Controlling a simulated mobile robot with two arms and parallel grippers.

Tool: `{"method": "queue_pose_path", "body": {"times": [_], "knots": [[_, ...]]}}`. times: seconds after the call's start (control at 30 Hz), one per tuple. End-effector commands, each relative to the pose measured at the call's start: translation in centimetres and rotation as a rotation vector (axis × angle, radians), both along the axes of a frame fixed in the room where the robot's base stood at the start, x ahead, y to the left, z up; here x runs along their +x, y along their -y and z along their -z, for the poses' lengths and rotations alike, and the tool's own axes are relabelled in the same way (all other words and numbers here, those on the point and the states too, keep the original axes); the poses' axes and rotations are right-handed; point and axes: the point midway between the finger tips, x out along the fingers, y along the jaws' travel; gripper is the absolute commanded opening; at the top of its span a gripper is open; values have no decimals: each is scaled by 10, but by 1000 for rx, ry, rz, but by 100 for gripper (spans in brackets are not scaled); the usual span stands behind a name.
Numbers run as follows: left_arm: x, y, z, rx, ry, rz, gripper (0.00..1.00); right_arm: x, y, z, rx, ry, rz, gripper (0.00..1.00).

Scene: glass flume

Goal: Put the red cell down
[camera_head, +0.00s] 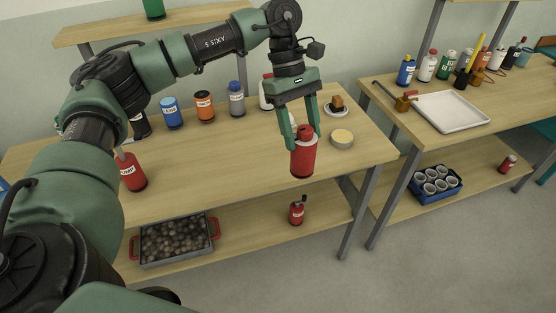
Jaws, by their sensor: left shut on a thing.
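My left gripper (300,140) points down and is shut on a red cell (303,160), a red cylinder with a pale label and a red cap. The cell is upright at the front edge of the left wooden table (225,165). I cannot tell whether its base touches the tabletop or hangs above or in front of it. The gripper fingers cover the sides of its top. My right gripper is not in view.
Another red container (131,172) stands at the table's left, partly behind my arm. Blue (172,113), orange (204,105) and grey (236,100) containers stand at the back. A round cream-topped tin (342,138) is right of the cell. The middle of the tabletop is clear.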

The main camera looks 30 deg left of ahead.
Motion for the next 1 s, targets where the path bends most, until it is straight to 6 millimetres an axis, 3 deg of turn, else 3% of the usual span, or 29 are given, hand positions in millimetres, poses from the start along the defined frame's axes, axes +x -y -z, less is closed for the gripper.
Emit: {"method": "queue_pose_path", "body": {"times": [0.03, 0.23, 0.7, 0.9, 1.0], "knots": [[7, -8, 0, -2, 4, -155, 5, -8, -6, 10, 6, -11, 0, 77], [33, -33, -19, 1, 9, -770, 5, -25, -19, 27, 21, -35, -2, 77], [71, -95, -67, 4, 9, -2131, 5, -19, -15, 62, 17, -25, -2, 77], [77, -120, -84, 7, 5, -2590, 5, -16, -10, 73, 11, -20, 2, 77], [77, -128, -88, 10, 2, -2714, 5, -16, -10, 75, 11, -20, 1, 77]]}}
